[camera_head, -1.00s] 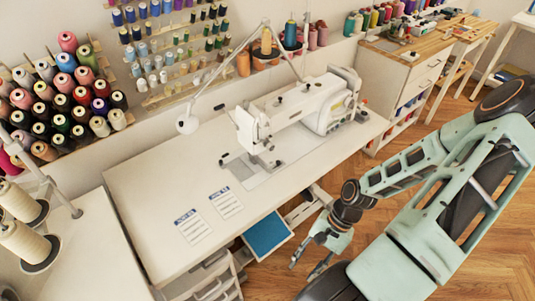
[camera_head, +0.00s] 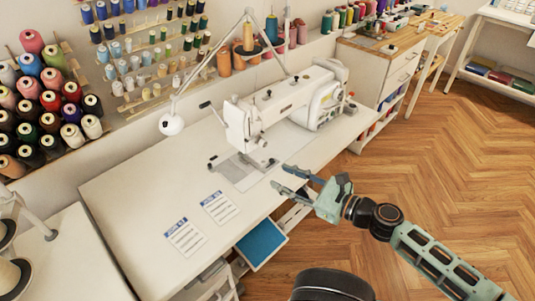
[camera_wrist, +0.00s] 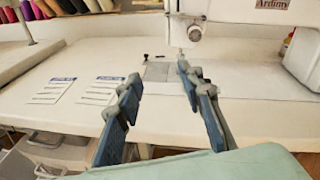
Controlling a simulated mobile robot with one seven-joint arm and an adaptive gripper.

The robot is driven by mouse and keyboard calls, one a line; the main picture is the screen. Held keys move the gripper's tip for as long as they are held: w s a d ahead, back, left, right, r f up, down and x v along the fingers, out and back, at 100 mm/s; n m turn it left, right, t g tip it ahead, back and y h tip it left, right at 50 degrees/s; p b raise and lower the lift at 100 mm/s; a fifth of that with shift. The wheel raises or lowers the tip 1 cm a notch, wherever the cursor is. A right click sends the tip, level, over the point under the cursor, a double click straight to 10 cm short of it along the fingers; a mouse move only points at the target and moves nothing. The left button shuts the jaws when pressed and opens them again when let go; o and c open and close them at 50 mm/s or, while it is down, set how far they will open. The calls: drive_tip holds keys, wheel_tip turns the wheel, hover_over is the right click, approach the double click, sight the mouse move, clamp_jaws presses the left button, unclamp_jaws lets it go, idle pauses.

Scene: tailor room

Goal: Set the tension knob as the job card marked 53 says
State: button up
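The white sewing machine (camera_head: 285,105) stands on the white table, and its head shows at the top of the wrist view. A round light knob (camera_wrist: 195,33) sits on the head; I cannot tell its setting or whether it is the tension knob. Two job cards lie flat on the table: a left card (camera_head: 185,237) and a right card (camera_head: 220,208). Both have blue headers, also in the wrist view (camera_wrist: 52,91) (camera_wrist: 102,90); their numbers and text are too small to read. My gripper (camera_head: 279,177) is open and empty, at the table's front edge, fingers pointing toward the machine.
A white lamp (camera_head: 171,124) arches over the table. A blue drawer or tray (camera_head: 261,244) juts out under the table front. Thread racks (camera_head: 45,100) line the wall. A cabinet (camera_head: 385,70) stands to the right. The wooden floor (camera_head: 450,150) at the right is clear.

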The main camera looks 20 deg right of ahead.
sight(265, 144)
drive_tip(key=w+d+r+m+t+h+b, duration=0.1)
drive_tip(key=d+r+m+t, duration=0.1)
drive_tip(key=d+m+t, duration=0.15)
drive_tip(key=shift+n+g, duration=0.25)
drive_tip(key=shift+g, duration=0.2)
drive_tip(key=x, duration=0.7)
drive_tip(key=d+x, duration=0.1)
drive_tip(key=x, duration=0.2)
drive_tip(key=shift+w+a+p, duration=0.15)
drive_tip(key=shift+w+p, duration=0.2)
drive_tip(key=shift+w, duration=0.15)
drive_tip(key=shift+f, duration=0.1)
clamp_jaws()
